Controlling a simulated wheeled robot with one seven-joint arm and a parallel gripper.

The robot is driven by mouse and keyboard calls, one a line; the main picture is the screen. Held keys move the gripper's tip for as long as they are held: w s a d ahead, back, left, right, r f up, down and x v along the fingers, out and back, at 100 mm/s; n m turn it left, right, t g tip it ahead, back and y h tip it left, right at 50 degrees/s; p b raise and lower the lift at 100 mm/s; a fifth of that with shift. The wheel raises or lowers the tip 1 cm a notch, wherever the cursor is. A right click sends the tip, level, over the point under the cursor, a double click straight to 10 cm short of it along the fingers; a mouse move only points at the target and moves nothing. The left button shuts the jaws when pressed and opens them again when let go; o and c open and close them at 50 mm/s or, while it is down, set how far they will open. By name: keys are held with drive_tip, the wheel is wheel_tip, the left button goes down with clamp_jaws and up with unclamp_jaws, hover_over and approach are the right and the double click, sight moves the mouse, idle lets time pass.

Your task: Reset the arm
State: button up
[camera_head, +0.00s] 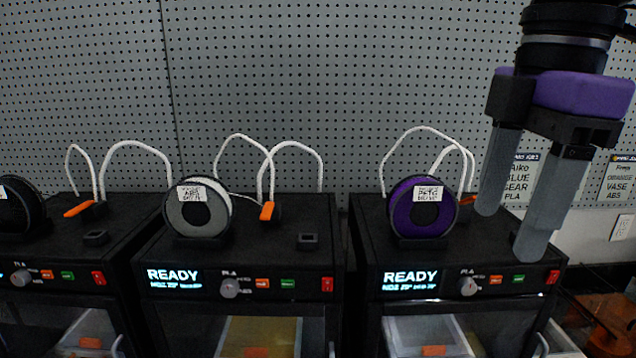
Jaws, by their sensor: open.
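My gripper (508,228) hangs from the upper right, pointing down. Its two grey fingers are spread apart with nothing between them. It is in front of the right end of the right printer (513,259), close to its top; I cannot tell whether a fingertip touches it. The wrist has a purple and black body. The rest of my arm is out of view above.
Three black printers stand in a row; the middle printer (318,263) and right one show READY. Spools stand on top: a grey spool (197,212), a purple spool (423,212) and a black one at left. White tubes loop behind. A grey pegboard (300,80) backs them.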

drive_tip(key=w+a+r+m+t+y, duration=0.2)
drive_tip(key=w+a+r+t+y, duration=0.2)
drive_tip(key=w+a+t+y, duration=0.25)
drive_tip(key=w+a+r+m+t+y, duration=0.1)
drive_tip(key=w+a+r+t+y, duration=0.35)
drive_tip(key=w+a+y, duration=0.2)
drive_tip(key=s+d+f+m+t+h+b, duration=0.1)
drive_tip(key=s+d+f+m+t+h, duration=0.25)
drive_tip(key=d+f+m+h, duration=0.35)
drive_tip(key=s+d+f+m+t+h+b, duration=0.1)
drive_tip(key=s+d+f+m+t+h, duration=0.35)
drive_tip(key=f, duration=0.45)
drive_tip(key=s+d+f+m+t+h+b, duration=0.1)
drive_tip(key=s+d+f+m+t+h, duration=0.1)
drive_tip(key=d+f+m+t+h, duration=0.45)
drive_tip(key=s+a+f+n+g+y+b, duration=0.1)
drive_tip(key=s+a+f+n+g+y, duration=0.2)
drive_tip(key=s+f+g, duration=0.8)
drive_tip(key=s+f+y, duration=0.1)
drive_tip(key=s+f, duration=1.7)
drive_tip(key=s, duration=0.3)
drive_tip(key=shift+s+a+n, duration=0.3)
